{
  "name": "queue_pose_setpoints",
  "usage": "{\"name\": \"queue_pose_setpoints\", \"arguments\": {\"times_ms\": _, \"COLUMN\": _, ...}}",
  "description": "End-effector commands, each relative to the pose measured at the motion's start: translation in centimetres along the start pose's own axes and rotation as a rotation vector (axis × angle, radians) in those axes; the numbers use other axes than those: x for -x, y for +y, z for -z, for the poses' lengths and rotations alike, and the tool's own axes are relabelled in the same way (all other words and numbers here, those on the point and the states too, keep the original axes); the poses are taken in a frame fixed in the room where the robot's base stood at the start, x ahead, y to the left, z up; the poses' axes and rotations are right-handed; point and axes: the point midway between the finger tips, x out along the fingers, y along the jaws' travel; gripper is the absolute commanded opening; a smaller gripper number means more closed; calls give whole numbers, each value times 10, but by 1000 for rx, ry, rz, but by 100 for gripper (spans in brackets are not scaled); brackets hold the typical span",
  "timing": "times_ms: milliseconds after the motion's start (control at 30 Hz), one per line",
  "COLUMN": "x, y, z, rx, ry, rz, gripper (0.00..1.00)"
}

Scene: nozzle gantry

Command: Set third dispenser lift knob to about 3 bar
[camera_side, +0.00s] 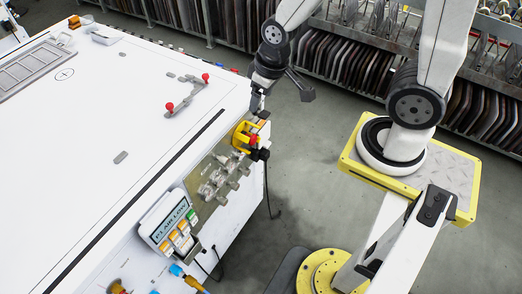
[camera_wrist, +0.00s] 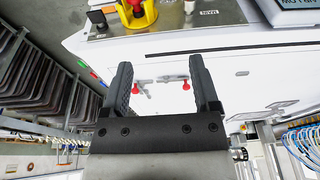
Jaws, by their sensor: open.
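The dispenser knobs (camera_side: 215,178) appear as several small clear and silver parts clustered on a metal panel (camera_side: 200,200) at the machine's front edge in the side view. They are too small to tell the third one apart or read any setting. My gripper (camera_side: 281,93) is open and empty, apart from the knobs, above and beyond the panel's far end. In the wrist view my gripper's two fingers (camera_wrist: 161,78) are spread with nothing held between them. The knobs cannot be made out there.
A yellow and red emergency stop (camera_side: 243,138) stands at the panel's far end, between my gripper and the knobs. A display box (camera_side: 166,222) reading "P1 AIR LOW" is nearer. Red-knobbed clamps (camera_side: 187,94) sit on the white tabletop (camera_side: 110,110). Racks line the back.

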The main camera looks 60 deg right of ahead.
Motion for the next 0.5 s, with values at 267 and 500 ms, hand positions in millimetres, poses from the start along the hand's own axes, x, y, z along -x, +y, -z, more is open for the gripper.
{"name": "queue_pose_setpoints", "arguments": {"times_ms": 267, "x": -40, "y": -27, "z": 16, "rx": 44, "ry": -35, "rz": 36, "gripper": 78}}
{"name": "queue_pose_setpoints", "arguments": {"times_ms": 500, "x": -86, "y": -54, "z": 24, "rx": 85, "ry": -65, "rz": 57, "gripper": 78}}
